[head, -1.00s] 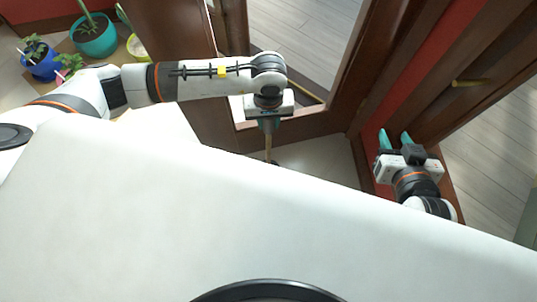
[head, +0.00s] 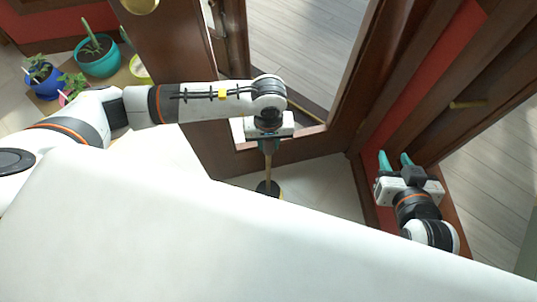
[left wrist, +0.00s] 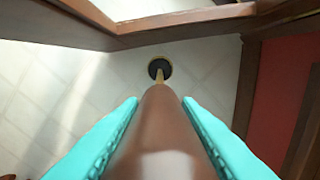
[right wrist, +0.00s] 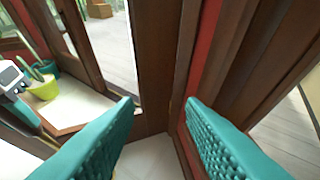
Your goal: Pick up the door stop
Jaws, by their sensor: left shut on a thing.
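The door stop has a long brown handle and a round dark base (head: 268,188) with a yellowish rim, seen in the head view below my left gripper (head: 268,144). In the left wrist view the handle (left wrist: 165,125) runs between the two teal fingers, with the base (left wrist: 160,68) beyond against the pale floor. My left gripper is shut on the handle. The frames do not clearly show whether the base touches the floor. My right gripper (head: 395,162) is open and empty beside the red wall; its fingers stand apart in the right wrist view (right wrist: 160,115).
A brown framed glass door (head: 335,130) stands close behind the left gripper. A red wall strip and brown frame (head: 440,85) are at the right. Potted plants (head: 98,57) stand at the upper left. My white body hides the lower part of the head view.

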